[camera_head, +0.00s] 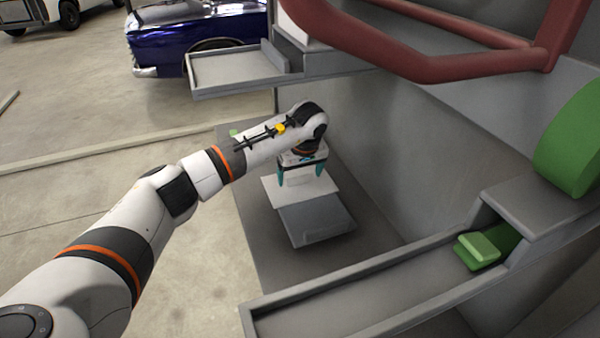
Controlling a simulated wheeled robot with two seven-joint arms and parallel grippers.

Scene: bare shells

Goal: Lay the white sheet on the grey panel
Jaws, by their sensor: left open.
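The white sheet (299,194) lies flat at the far side of the grey panel (318,222). It appears to overlap the panel's far edge, but I cannot tell how much of it rests on the panel. The grey panel is a raised, box-like piece on the dark grey surface. My left gripper (302,175) is open, pointing down with its teal fingers apart, directly over the sheet. I cannot tell whether the fingertips touch the sheet. My right gripper is out of view.
A grey tray (234,68) juts out at the upper left, and a long grey tray (340,297) crosses the front. Green blocks (479,248) sit at its right end. A red tubular frame (430,45) hangs overhead. A grey wall (400,150) stands right of the panel.

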